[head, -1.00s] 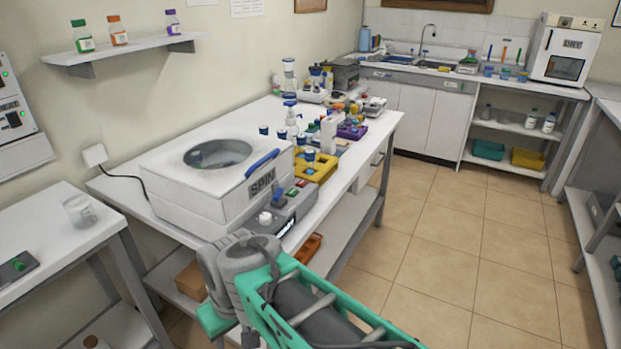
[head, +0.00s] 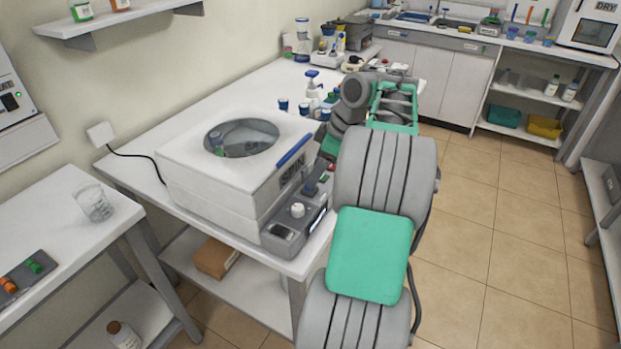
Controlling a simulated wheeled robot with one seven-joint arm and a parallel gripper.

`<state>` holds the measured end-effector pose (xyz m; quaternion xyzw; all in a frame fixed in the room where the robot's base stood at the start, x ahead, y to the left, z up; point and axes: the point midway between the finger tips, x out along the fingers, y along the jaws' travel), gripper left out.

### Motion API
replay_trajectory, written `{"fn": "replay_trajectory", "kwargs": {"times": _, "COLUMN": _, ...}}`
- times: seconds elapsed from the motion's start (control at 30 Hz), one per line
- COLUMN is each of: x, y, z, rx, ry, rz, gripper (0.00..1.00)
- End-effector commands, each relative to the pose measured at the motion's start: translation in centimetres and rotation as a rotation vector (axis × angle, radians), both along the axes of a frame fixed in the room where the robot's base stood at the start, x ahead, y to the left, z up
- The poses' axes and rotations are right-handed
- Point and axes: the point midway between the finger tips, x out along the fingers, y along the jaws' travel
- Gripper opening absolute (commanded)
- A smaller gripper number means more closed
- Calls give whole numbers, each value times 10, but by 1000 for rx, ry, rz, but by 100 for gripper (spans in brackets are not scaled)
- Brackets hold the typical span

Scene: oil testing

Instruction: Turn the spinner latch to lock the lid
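The spinner (head: 215,190) is a white box marked SPIN on the bench. Its lid (head: 187,148) lies shut, with a round clear window and a blue handle (head: 294,151) along its front edge. The grey control panel (head: 281,229) in front has a white knob (head: 297,210), a small dark display and red and green buttons. A small blue piece (head: 310,189) on the panel may be the latch; its turn cannot be read. My arm reaches up past the spinner's right side. My gripper's fingers do not show; the arm links hide that area.
Blue-capped containers and a pump bottle (head: 312,92) stand behind the spinner, close to my arm. My arm hides much of the bench's right part. A side table (head: 60,215) at left holds a glass beaker (head: 93,202). The tiled floor (head: 490,230) at right is clear.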

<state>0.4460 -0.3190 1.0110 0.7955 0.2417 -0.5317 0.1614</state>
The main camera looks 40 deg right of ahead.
Motion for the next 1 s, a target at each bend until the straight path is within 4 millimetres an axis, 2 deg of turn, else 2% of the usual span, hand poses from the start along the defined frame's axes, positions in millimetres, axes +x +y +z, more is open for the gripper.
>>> {"fn": "replay_trajectory", "kwargs": {"times": 0.03, "x": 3, "y": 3, "z": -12, "rx": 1, "ry": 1, "rz": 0, "gripper": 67}}
{"fn": "replay_trajectory", "kwargs": {"times": 0.13, "x": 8, "y": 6, "z": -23, "rx": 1, "ry": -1, "rz": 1, "gripper": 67}}
{"fn": "replay_trajectory", "kwargs": {"times": 0.47, "x": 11, "y": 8, "z": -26, "rx": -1, "ry": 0, "rz": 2, "gripper": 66}}
{"fn": "replay_trajectory", "kwargs": {"times": 1.0, "x": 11, "y": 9, "z": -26, "rx": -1, "ry": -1, "rz": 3, "gripper": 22}}
